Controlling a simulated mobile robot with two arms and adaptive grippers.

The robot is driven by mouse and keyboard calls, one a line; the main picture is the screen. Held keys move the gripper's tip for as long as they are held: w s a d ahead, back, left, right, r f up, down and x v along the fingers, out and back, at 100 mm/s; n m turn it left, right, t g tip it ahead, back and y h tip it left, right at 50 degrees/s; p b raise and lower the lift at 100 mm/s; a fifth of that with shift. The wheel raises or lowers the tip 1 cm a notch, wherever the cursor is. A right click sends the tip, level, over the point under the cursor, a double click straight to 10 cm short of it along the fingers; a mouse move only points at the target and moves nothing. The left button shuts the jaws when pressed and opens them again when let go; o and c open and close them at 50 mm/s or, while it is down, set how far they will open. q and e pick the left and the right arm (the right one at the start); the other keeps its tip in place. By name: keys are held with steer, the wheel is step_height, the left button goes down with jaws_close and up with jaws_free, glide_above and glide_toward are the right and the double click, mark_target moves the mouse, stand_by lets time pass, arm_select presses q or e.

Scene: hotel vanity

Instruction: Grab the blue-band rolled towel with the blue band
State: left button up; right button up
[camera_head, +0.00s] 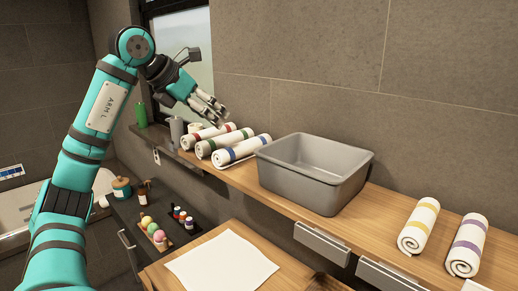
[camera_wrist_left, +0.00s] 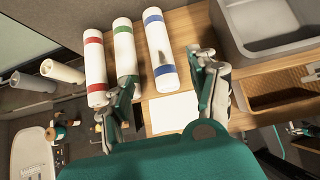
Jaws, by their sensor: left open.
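The blue-band rolled towel (camera_head: 242,151) lies on the wooden shelf, rightmost of three rolled towels and left of the grey bin. It also shows in the left wrist view (camera_wrist_left: 160,52), lying ahead of the fingers and between their lines. My left gripper (camera_head: 213,108) is open and empty, above the towel row and apart from it. Its two fingers frame the view in the left wrist view (camera_wrist_left: 168,88). A small teal and dark part, apparently of my right arm, shows at the right edge of the left wrist view; its fingers are too small to read.
A green-band towel (camera_head: 224,145) and a red-band towel (camera_head: 207,136) lie close on the left. The grey bin (camera_head: 314,168) stands on the right. A yellow-band towel (camera_head: 419,226) and a purple-band towel (camera_head: 467,245) lie farther right. A green bottle (camera_head: 141,115) stands far left.

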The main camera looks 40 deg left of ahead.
arm_select(q)
glide_toward(237, 143)
steer(key=x, duration=0.3)
steer(key=shift+w+a+f, duration=0.15)
steer(key=shift+a, duration=0.1)
steer(key=x, duration=0.3)
steer(key=shift+w+d+p, duration=0.15)
steer(key=shift+w+p, duration=0.05)
steer(key=shift+p, duration=0.15)
steer(key=shift+w+f, duration=0.5)
steer(key=p+x, duration=0.1)
steer(key=x, duration=0.2)
steer(key=shift+w+d+f+p, duration=0.1)
steer(key=shift+w+f+p, duration=0.15)
steer(key=shift+p, duration=0.15)
steer(key=shift+w+f, duration=0.25)
steer(key=shift+f, duration=0.1)
steer(key=c, duration=0.9)
arm_select(e)
steer(key=shift+s+a+r, duration=0.3)
steer(key=shift+s+r, duration=0.3)
steer(key=shift+s, duration=0.25)
steer(key=shift+s+a+r, duration=0.25)
steer(key=shift+s+r, duration=0.3)
steer(key=shift+s, duration=0.3)
